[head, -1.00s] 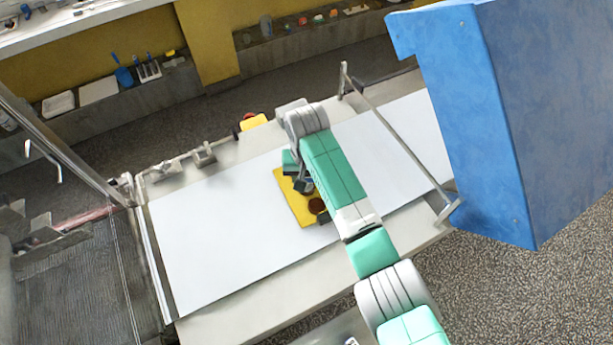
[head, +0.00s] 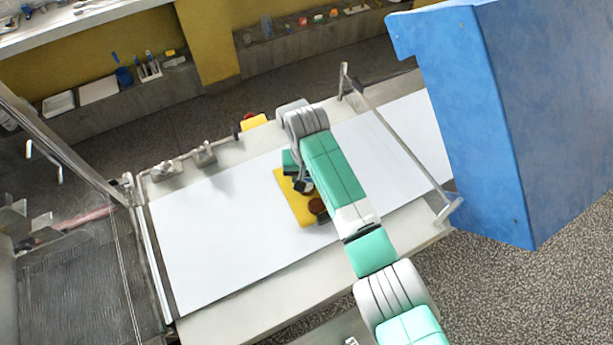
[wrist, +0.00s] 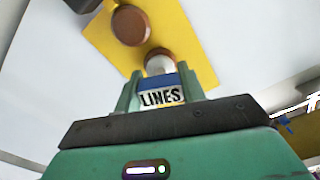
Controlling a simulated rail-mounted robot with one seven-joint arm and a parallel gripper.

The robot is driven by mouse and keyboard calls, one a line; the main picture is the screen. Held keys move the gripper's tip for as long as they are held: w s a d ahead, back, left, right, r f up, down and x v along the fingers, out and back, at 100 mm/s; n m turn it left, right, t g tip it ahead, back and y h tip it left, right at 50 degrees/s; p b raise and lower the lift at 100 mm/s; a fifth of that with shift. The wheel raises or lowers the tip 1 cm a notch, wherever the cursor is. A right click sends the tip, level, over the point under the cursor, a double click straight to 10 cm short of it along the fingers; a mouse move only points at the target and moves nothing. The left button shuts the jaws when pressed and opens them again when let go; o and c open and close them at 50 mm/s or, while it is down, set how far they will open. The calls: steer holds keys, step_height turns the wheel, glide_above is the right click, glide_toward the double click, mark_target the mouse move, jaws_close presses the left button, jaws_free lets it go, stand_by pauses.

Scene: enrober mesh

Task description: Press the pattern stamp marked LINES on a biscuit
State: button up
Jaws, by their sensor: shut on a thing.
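My gripper (wrist: 160,95) is shut on the stamp marked LINES (wrist: 161,97), which has a blue band above its white label. In the wrist view the stamp's pale lower end lies over a brown biscuit (wrist: 157,52); I cannot tell if they touch. A second round brown biscuit (wrist: 131,25) lies beside it on the yellow mat (wrist: 185,30). In the head view the yellow mat (head: 289,196) lies on the white belt, with a biscuit (head: 317,206) near my arm. My gripper (head: 302,184) is over the mat there, partly hidden by my arm.
The white belt (head: 220,240) is largely clear to the left. A metal rail frame (head: 400,145) crosses it at the right, beside a large blue housing (head: 470,130). Metal brackets (head: 204,155) stand along the far edge. A dark thing (wrist: 83,5) sits at the mat's edge.

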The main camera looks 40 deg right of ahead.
steer(key=shift+r+p, duration=3.55)
steer(key=shift+p, duration=0.2)
steer(key=shift+f, duration=0.1)
